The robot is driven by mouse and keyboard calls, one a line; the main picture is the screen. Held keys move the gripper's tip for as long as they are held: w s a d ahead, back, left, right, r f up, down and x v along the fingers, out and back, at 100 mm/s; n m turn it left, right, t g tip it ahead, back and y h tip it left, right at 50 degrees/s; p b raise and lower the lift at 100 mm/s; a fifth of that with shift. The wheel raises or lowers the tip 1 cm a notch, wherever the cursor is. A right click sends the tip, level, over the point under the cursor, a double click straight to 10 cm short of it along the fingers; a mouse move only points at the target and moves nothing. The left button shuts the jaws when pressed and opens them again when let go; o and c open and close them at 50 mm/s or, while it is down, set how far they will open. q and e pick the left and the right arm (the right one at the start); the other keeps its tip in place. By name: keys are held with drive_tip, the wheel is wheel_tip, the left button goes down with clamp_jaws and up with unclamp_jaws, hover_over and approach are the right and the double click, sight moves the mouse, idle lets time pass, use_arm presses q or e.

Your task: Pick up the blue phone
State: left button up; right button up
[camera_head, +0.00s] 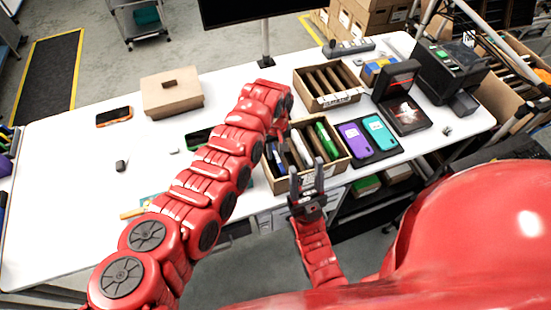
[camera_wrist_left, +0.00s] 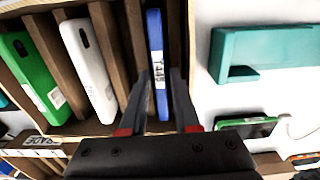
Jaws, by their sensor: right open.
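The blue phone (camera_wrist_left: 157,60) stands on edge in an end slot of a divided carton (camera_wrist_left: 60,132). My left gripper (camera_wrist_left: 160,85) is open, with its fingers on either side of the phone and a narrow gap showing. In the head view the left arm reaches over the table to the carton's left end, and its fingers are mostly hidden there. My right gripper (camera_head: 305,182) is open and empty, in front of the carton's near wall.
The same carton holds a white phone (camera_wrist_left: 88,68) and a green phone (camera_wrist_left: 35,75). A second slotted carton (camera_head: 328,100) stands behind it. Purple (camera_head: 356,141) and teal (camera_head: 380,132) phones lie to the right.

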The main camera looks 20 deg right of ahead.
use_arm(q)
clamp_jaws()
drive_tip(key=shift+r, duration=0.15)
